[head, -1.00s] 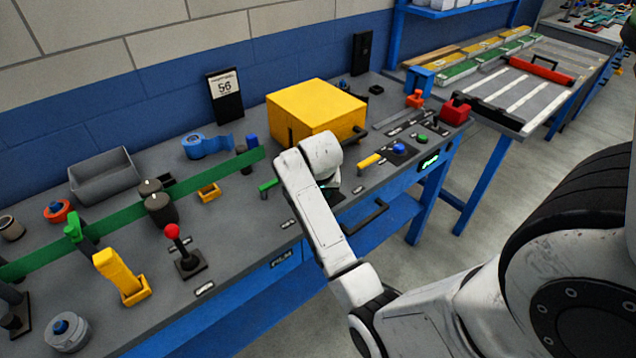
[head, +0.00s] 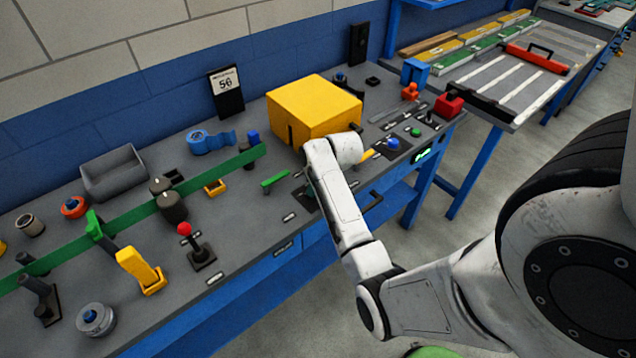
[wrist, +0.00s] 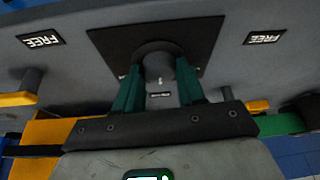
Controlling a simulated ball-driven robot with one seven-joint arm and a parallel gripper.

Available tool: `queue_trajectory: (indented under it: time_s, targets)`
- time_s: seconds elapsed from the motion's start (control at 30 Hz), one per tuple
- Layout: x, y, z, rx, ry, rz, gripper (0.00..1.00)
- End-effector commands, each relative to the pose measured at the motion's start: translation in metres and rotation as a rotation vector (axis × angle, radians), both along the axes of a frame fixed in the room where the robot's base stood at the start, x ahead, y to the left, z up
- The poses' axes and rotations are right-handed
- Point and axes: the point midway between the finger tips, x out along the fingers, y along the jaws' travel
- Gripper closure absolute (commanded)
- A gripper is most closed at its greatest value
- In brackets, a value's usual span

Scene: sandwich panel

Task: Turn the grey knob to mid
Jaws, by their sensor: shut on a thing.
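The grey knob (wrist: 158,60) is a dark round knob on a square black plate (wrist: 108,42) in the wrist view. My gripper (wrist: 158,74) has its two green fingers on either side of the knob and is shut on it. The fingers hide part of the knob's sides, and I cannot make out a pointer mark on it. In the head view my wrist (head: 333,150) is over the bench in front of the yellow box and hides the knob. Part of the black plate (head: 304,200) shows beside it.
Two FREE labels (wrist: 40,38) (wrist: 264,37) flank the plate. The yellow box (head: 314,106) stands behind my wrist. A green handle (head: 273,180) is to its left, a red-balled lever (head: 199,250) farther left. A blue button (head: 392,143) is to the right.

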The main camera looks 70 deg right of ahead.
Motion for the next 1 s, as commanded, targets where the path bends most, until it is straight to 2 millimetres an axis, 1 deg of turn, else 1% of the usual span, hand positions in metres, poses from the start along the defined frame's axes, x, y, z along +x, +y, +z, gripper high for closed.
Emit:
queue_trajectory:
  time_s: [0.2, 0.57, 0.6, 0.8, 0.83, 1.0]
  targets:
    - [0.0005, -0.0006, 0.001, -0.002, -0.001, 0.03, 0.91]
    - [0.0006, -0.0005, 0.0006, -0.002, -0.001, 0.032, 0.91]
    - [0.0006, -0.0005, 0.0006, -0.002, -0.001, 0.031, 0.58]
    - [0.0004, -0.0004, 0.0003, -0.001, 0.0, 0.031, 0.39]
    - [0.0003, -0.0004, 0.0003, -0.001, 0.0, 0.031, 0.37]
    - [0.0001, -0.0002, 0.0001, -0.001, 0.0, 0.031, 0.37]
